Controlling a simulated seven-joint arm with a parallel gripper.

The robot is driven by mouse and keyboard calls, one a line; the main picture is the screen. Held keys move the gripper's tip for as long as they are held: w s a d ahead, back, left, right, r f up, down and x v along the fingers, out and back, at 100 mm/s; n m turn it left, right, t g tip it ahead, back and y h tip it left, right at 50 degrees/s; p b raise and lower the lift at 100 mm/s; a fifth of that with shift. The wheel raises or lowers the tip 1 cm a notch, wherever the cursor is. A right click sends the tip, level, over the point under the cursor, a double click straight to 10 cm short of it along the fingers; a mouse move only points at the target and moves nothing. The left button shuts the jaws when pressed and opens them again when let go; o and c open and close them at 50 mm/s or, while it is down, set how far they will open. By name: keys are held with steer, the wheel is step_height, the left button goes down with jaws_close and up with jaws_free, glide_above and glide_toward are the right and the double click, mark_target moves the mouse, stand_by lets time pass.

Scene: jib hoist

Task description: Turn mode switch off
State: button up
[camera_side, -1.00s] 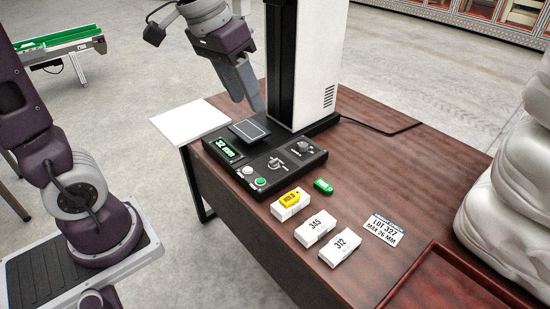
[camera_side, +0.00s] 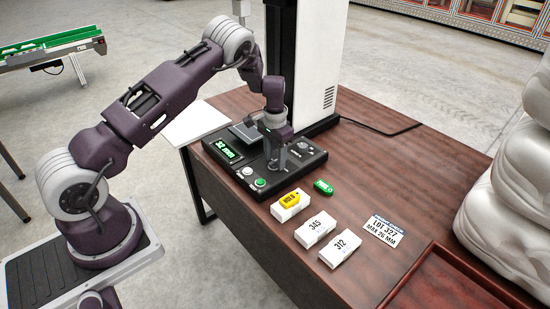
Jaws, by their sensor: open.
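The black control panel (camera_side: 232,170) sits at the table's left edge, with a green display (camera_side: 228,149) reading about "32 mm". A rotary knob (camera_side: 304,147) shows at its right end. Another knob, near the panel's middle, is largely hidden by my gripper (camera_side: 277,163). My gripper points down over that middle knob, open; I cannot tell whether its fingers touch the knob. The labels are too small to read, so I cannot tell which knob is the mode switch.
A white column (camera_side: 318,60) stands behind the panel. In front lie a yellow tag (camera_side: 289,199) on a white block, a green tag (camera_side: 323,187), white blocks "345" (camera_side: 316,229) and "312" (camera_side: 340,249), and a lot card (camera_side: 384,230). White sacks (camera_side: 515,190) are at right.

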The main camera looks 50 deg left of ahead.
steer(key=shift+f, duration=0.15)
jaws_close()
steer(key=shift+n, duration=0.4)
steer(key=n, duration=0.5)
steer(key=shift+a+n, duration=0.15)
steer(key=shift+n, duration=0.25)
steer(key=n, duration=0.5)
steer(key=shift+s+a, duration=0.1)
steer(key=shift+s, duration=0.05)
steer(key=shift+n, duration=0.3)
